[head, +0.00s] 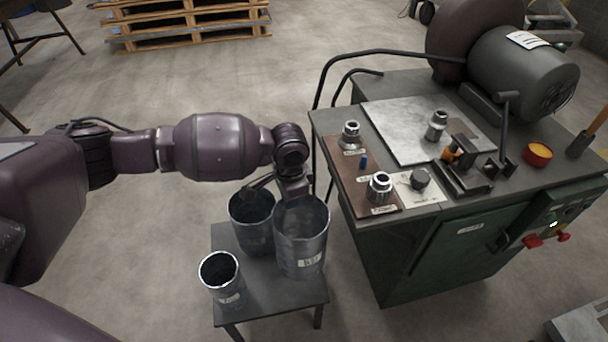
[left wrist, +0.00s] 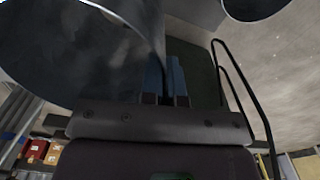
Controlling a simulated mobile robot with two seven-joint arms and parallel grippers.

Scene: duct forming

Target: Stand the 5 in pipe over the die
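Three grey metal pipes stand by the small dark table: a large front pipe (head: 301,240), a back pipe (head: 252,225) and a smaller pipe (head: 222,280). Their labels are too small to read surely, so I cannot tell which is the 5 in one. My left gripper (head: 291,196) is at the far rim of the large front pipe. In the left wrist view its blue fingers (left wrist: 165,80) are close together with a pipe wall (left wrist: 95,60) between them. Stepped metal pieces stand on the green bench, at the front (head: 380,187), back left (head: 351,134) and plate (head: 437,124); I cannot tell which is the die.
The small table (head: 278,300) stands left of the green bench (head: 400,250). A black clamp tool (head: 465,170), an orange bowl (head: 538,154) and a motor (head: 525,70) are on the bench. Pallets (head: 185,22) lie at the back. Open floor lies between.

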